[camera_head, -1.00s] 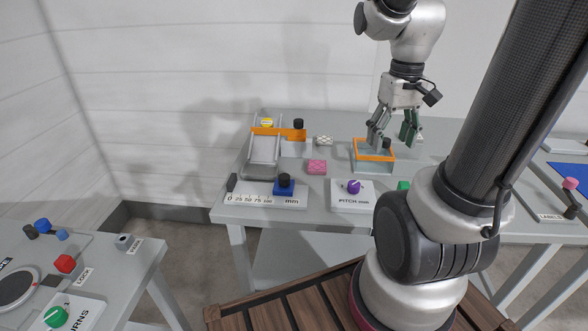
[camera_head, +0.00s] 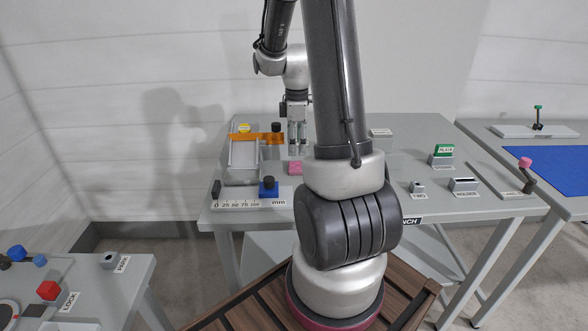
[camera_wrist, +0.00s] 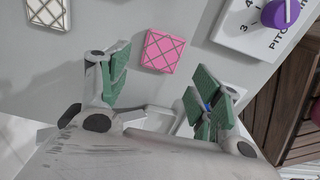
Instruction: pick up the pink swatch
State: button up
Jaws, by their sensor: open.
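The pink swatch (camera_wrist: 163,51) is a small square block with a crossed line pattern, lying flat on the grey bench. In the wrist view it lies between and beyond the green-padded fingers of my gripper (camera_wrist: 160,90), which are spread open and empty. In the head view the swatch (camera_head: 295,167) shows just below my gripper (camera_head: 298,151), partly hidden by my arm. The fingers appear above the swatch; I cannot tell the exact height.
A white patterned swatch (camera_wrist: 47,13) lies left of the pink one. A purple knob (camera_wrist: 281,13) on a white plate is to the right. An orange bar (camera_head: 257,138) spans a grey tray left of my gripper. A blue slider (camera_head: 268,189) stands on the scale in front.

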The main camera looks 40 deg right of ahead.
aim_at(298, 165)
notch_tip(298, 165, down, 7)
jog(key=shift+s+d+f, duration=0.1)
jog(key=shift+s+f, duration=0.05)
jog(key=shift+f, duration=0.05)
jog(key=c, duration=0.5)
